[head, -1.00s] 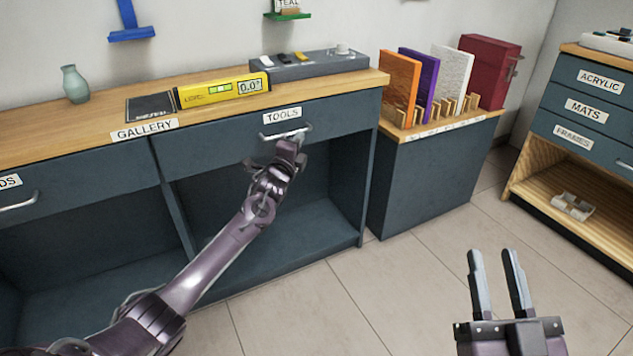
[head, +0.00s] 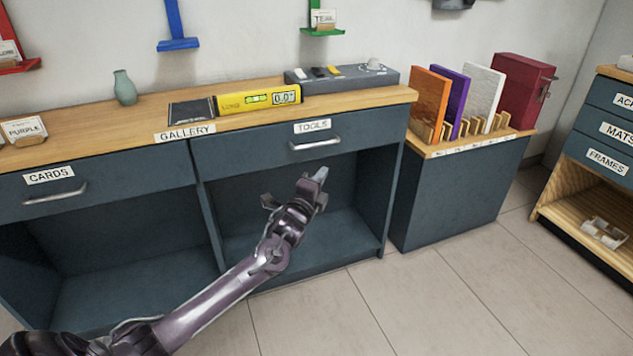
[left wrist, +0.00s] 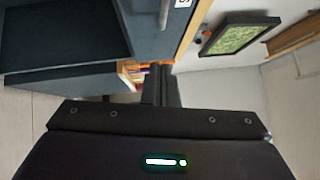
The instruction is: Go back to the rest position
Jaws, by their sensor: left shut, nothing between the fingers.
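My left gripper (head: 318,176) is in front of the counter, a little below the handle (head: 315,144) of the TOOLS drawer (head: 290,140). It is shut and empty, and apart from the handle. The TOOLS drawer looks closed. In the left wrist view my left gripper's fingers (left wrist: 161,85) are together, with the dark cabinet front to their left. My right gripper is out of the head view.
A cabinet with upright coloured panels (head: 429,98) stands to the right. Open shelves lie below the drawers. The tiled floor (head: 440,290) at the right front is clear.

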